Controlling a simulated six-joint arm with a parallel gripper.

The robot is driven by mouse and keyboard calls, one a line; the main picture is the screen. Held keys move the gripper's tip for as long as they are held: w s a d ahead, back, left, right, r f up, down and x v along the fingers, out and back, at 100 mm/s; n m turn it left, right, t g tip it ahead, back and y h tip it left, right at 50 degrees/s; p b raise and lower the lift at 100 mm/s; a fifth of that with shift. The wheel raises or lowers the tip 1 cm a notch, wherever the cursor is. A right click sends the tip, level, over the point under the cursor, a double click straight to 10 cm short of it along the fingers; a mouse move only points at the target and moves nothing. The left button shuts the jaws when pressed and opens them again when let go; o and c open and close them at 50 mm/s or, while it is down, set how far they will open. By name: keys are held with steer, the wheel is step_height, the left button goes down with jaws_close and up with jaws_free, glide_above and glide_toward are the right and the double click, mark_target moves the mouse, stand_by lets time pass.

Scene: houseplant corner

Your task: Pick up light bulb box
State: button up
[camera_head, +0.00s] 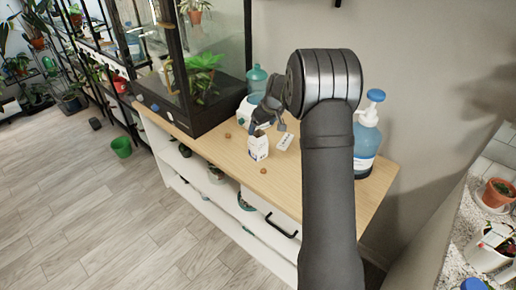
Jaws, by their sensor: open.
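A small white box with dark marks, which looks like the light bulb box (258,149), stands upright on the wooden top of the shelf unit (310,183). My gripper (267,126) is above it, pointing down, with its jaws open. One finger appears right at the top of the box in the picture; I cannot tell whether it touches. My arm comes in from the lower right and hides part of the shelf top.
A small white labelled item (285,141) lies right of the box. A teal bottle (257,78) and a white-and-teal container (245,114) stand behind. A blue pump bottle (366,138) is right of my arm. A glass terrarium (205,75) stands left. Small brown pieces (263,171) lie nearby.

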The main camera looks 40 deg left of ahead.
glide_toward(258, 139)
steer(key=s+f, duration=0.1)
steer(key=s, duration=0.2)
steer(key=shift+w+d+x, duration=0.1)
steer(key=shift+x, duration=0.85)
steer(key=shift+w+d+x, duration=0.15)
steer(key=shift+x, duration=0.8)
steer(key=shift+w+d+x, duration=0.1)
steer(key=shift+x, duration=0.85)
steer(key=shift+f, duration=0.1)
steer(key=c, duration=1.1)
